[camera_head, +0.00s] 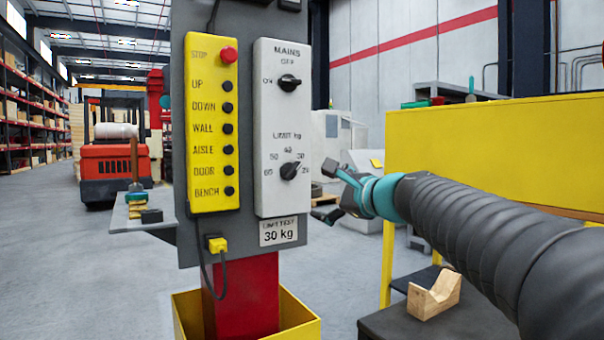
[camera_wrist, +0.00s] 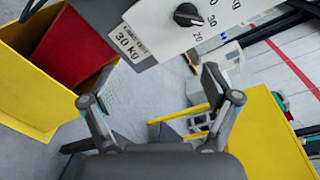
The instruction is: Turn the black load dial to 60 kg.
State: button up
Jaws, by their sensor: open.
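The black load dial (camera_head: 291,171) is the lower knob on the white panel, under "LIMIT kg". Its marks run from 60 at lower left over 40 at the top to 20 at lower right. Its pointer appears to aim at upper right, near 30.
A black mains knob (camera_head: 289,83) sits above the dial. A yellow button box (camera_head: 212,125) stands left of the white panel. A label (camera_head: 279,232) below reads 30 kg. A small shelf (camera_head: 145,222) juts left. A yellow panel (camera_head: 470,150) stands right, behind my arm.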

aim_at(294, 170)
jog(key=w+a+r+m+p, duration=0.1)
jog(key=w+a, duration=0.1)
jog(key=w, duration=0.3)
jog(key=w+a+r+p, duration=0.1)
jog(key=w+a, duration=0.2)
jog(key=w, duration=0.2)
jog(key=w+a+r+m+t+p, duration=0.1)
jog(key=w+a, duration=0.1)
jog(key=w, duration=0.3)
jog(key=shift+a+r+m, duration=0.15)
jog(key=shift+a+m, duration=0.15)
jog(key=shift+a, duration=0.1)
jog(key=c, duration=1.1)
